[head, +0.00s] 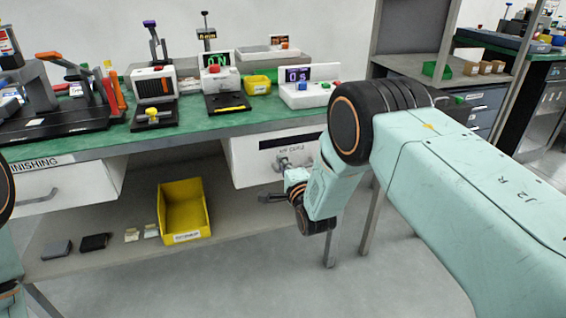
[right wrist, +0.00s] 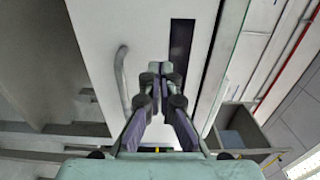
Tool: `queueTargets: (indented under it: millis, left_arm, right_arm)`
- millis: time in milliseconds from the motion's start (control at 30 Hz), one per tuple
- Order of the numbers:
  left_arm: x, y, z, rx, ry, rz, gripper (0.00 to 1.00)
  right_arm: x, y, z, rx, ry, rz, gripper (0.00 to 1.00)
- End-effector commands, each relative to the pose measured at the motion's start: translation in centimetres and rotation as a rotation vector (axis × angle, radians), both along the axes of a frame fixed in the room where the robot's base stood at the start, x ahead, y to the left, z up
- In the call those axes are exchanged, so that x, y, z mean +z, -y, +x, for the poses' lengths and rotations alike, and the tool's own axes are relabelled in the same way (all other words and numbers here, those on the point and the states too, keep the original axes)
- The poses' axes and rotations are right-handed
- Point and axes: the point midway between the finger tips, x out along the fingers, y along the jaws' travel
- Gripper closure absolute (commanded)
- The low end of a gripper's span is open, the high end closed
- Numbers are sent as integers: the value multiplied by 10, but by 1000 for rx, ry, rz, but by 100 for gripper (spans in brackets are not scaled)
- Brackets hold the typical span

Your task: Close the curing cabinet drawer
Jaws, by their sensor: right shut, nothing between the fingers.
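The curing cabinet drawer (head: 250,165) is the white drawer under the right part of the bench, with a black strip and partly covered lettering on its front. How far it stands out is hard to tell. Its grey handle (head: 268,198) is low on the front; in the right wrist view the handle (right wrist: 122,80) is left of my fingers. My right gripper (head: 284,163) is shut and empty, its fingertips at the drawer front between handle and strip. The right wrist view shows the fingertips (right wrist: 160,71) close to or touching the front. My left gripper is out of view.
A second white drawer (head: 70,188) marked FINISHING hangs at the left. A yellow bin (head: 184,210) and small boxes stand on the lower shelf. Several devices crowd the green bench top (head: 205,122). The floor in front is clear.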

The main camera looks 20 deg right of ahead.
Motion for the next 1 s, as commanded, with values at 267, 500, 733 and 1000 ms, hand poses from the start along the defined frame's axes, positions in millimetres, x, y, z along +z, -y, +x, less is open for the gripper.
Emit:
queueTargets:
  millis: [267,500,733,1000]
  left_arm:
    - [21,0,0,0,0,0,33]
    - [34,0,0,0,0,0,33]
    - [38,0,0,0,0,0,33]
    - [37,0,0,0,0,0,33]
  right_arm:
    - [2,1,-40,0,-5,0,100]
    - [1,3,-80,0,-4,0,100]
    - [0,3,-97,0,-2,0,100]
    - [-9,4,-100,4,-38,-148,100]
